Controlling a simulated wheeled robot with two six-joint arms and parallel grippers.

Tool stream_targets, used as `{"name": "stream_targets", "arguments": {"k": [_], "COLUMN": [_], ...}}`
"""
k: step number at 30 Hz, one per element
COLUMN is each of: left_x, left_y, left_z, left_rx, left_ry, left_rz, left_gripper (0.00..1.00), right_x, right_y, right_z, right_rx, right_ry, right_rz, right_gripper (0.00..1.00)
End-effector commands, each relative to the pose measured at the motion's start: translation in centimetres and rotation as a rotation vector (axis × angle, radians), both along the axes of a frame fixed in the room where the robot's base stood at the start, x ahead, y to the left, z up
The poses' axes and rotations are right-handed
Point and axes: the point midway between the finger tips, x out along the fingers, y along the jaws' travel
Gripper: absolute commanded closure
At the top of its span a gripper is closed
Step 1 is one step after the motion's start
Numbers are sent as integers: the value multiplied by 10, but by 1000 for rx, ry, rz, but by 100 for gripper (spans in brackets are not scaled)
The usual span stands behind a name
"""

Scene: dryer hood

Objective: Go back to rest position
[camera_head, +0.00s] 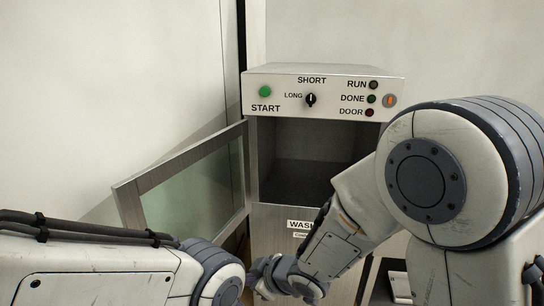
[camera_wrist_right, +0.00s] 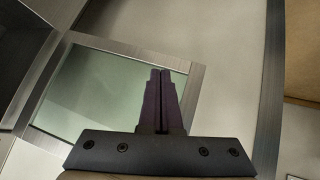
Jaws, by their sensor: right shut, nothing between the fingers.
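The dryer hood machine (camera_head: 260,84) stands ahead in the head view, with its glass door (camera_head: 195,188) swung open to the left. Its dark chamber (camera_head: 305,160) looks empty in the part that shows. My right arm reaches in from the right and bends down in front of the machine, hiding the chamber's lower right. In the right wrist view my right gripper (camera_wrist_right: 161,72) is shut and empty, with the door's glass pane and metal frame (camera_wrist_right: 115,85) behind it; I cannot tell the gap. My left arm comes in at the lower left, and its gripper cannot be made out.
The front panel holds a green START button (camera_head: 265,91), a black LONG/SHORT knob (camera_head: 310,99), RUN, DONE and DOOR lamps (camera_head: 370,98), and an orange-marked switch (camera_head: 389,100). The open door stands close to my left arm. A pale wall lies behind.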

Motion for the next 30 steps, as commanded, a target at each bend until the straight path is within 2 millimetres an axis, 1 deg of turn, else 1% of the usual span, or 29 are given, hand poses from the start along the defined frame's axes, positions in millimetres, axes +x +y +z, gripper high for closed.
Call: {"name": "stream_targets", "arguments": {"k": [1,2,3,5,6,8,9,11,12,15,16,18,21,30], "left_x": [0,0,0,0,0,0,0,0,0,0,0,0,0,0], "left_y": [0,0,0,0,0,0,0,0,0,0,0,0,0,0], "left_z": [0,0,0,0,0,0,0,0,0,0,0,0,0,0], "left_rx": [0,0,0,0,0,0,0,0,0,0,0,0,0,0], "left_ry": [0,0,0,0,0,0,0,0,0,0,0,0,0,0], "left_rz": [0,0,0,0,0,0,0,0,0,0,0,0,0,0], "left_gripper": [50,50,50,50,50,50,50,50,50,50,50,50,50,50], "right_x": [-8,-14,-24,-44,-60,-87,-106,-135,-153,-190,-198,-213,-223,-223], "right_y": [-11,-19,-30,-45,-55,-67,-74,-82,-86,-93,-94,-97,-100,-100], "right_z": [9,12,16,21,24,29,32,36,39,45,46,49,51,51], "right_rx": [-48,-78,-113,-160,-187,-221,-241,-265,-278,-305,-311,-323,-331,-333], "right_ry": [26,52,91,160,211,295,354,441,495,607,633,678,708,711], "right_rz": [-64,-105,-159,-231,-278,-338,-370,-405,-421,-443,-446,-450,-451,-451], "right_gripper": [100,100,100,100,100,100,100,100,100,100,100,100,100,100]}}
